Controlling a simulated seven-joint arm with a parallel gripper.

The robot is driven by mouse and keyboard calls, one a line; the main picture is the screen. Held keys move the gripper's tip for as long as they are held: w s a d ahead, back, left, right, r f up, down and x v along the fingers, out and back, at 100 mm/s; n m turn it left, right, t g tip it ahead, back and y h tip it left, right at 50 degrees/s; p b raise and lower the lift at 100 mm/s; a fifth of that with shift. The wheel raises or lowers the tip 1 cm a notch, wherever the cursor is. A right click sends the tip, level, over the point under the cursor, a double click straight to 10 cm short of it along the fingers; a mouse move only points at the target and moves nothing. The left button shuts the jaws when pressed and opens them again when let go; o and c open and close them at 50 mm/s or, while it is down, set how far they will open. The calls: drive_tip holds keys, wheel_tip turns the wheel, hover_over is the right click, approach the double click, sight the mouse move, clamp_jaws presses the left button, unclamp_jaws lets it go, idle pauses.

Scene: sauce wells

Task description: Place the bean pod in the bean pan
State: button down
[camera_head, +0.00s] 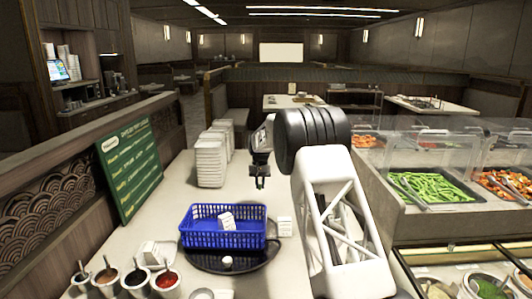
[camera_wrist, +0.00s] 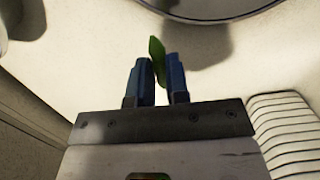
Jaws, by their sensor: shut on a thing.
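My gripper (camera_head: 260,181) hangs over the counter behind the blue basket in the head view, pointing down. In the wrist view my gripper (camera_wrist: 159,66) is shut on a green bean pod (camera_wrist: 157,50), which sticks out past the blue fingertips, apart from the counter as far as I can tell. The bean pod is too small to make out in the head view. The bean pan (camera_head: 393,178), a dark pan heaped with green pods, sits behind the glass guard at the right, with a utensil across its left part. My gripper is well to the left of it.
A blue basket (camera_head: 190,240) with white items stands on a dark round tray (camera_head: 272,256). White container stacks (camera_head: 210,165) stand behind it. Sauce cups (camera_head: 137,281) are at the front left. Glass guards (camera_head: 403,143) and other food pans (camera_head: 510,182) are at the right.

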drive_tip(key=d+f, duration=0.3)
drive_tip(key=d, duration=0.4)
drive_tip(key=d+f, duration=0.3)
drive_tip(key=d, duration=0.4)
drive_tip(key=d+f, duration=0.4)
drive_tip(key=d, duration=0.3)
drive_tip(key=shift+s+d, duration=0.2)
drive_tip(key=shift+a, duration=0.1)
drive_tip(key=a+r+m, duration=0.1)
drive_tip(key=a+r, duration=0.4)
drive_tip(key=a, duration=0.5)
drive_tip(key=s+a+r+m, duration=0.1)
drive_tip(key=a+r, duration=0.4)
drive_tip(key=a, duration=0.5)
drive_tip(key=a+r+m, duration=0.2)
drive_tip(key=a+r, duration=0.3)
drive_tip(key=a, duration=0.5)
drive_tip(key=shift+s+a+m+y, duration=0.2)
drive_tip(key=shift+a+m+y, duration=0.1)
drive_tip(key=shift+a, duration=0.1)
drive_tip(key=shift+f, duration=0.15)
wheel_tip(320, 180, down, 13)
drive_tip(key=shift+f, duration=0.2)
drive_tip(key=shift+f, duration=0.1)
drive_tip(key=shift+f, duration=2.15)
